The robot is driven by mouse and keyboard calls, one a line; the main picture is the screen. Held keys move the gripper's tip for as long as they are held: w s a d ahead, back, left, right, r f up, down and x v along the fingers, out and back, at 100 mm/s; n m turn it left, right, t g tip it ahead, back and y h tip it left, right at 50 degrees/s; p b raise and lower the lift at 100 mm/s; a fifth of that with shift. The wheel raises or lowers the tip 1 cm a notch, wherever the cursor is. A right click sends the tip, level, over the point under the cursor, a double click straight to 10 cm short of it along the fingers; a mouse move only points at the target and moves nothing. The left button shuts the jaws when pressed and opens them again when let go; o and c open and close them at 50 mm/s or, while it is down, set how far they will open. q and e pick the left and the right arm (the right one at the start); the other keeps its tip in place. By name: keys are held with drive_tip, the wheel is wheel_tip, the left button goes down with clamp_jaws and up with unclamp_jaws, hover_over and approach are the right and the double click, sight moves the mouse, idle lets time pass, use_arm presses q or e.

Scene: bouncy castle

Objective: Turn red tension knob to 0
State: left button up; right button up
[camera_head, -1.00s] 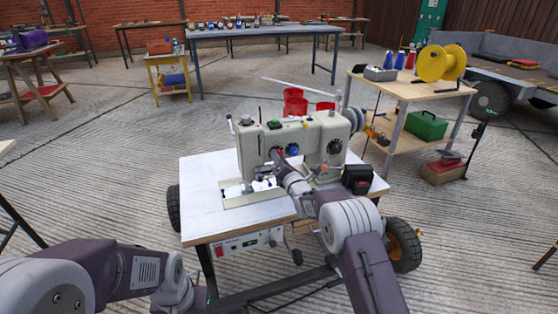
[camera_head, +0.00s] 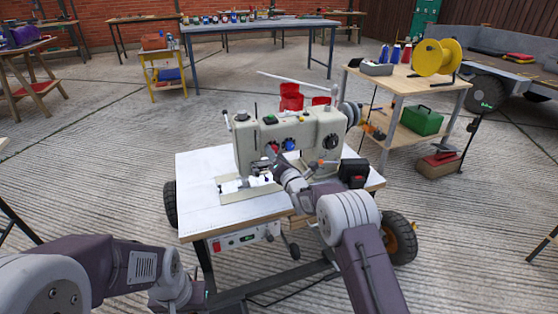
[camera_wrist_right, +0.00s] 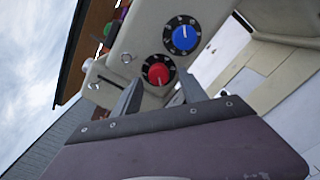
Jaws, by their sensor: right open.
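The red tension knob (camera_wrist_right: 158,74) shows in the right wrist view on the cream front of the sewing machine (camera_head: 308,140), with a dark numbered dial around it. Its number at the pointer is too small to read. A blue knob (camera_wrist_right: 184,38) sits above and to the right of it in that view. My right gripper (camera_wrist_right: 160,92) is open, with one finger on either side below the red knob; I cannot tell whether they touch it. In the head view my right gripper (camera_head: 273,167) is just in front of the machine's face. My left arm shows, but its fingers do not.
The machine stands on a white-topped wheeled table (camera_head: 200,185) with a control box (camera_head: 243,238) under its front edge. A black box (camera_head: 353,172) is beside it. A wooden cart (camera_head: 400,82) with a yellow spool (camera_head: 432,58) stands behind right.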

drive_tip(key=b+v, duration=0.4)
drive_tip(key=v, duration=0.4)
drive_tip(key=shift+s+b, duration=0.15)
drive_tip(key=shift+b, duration=0.2)
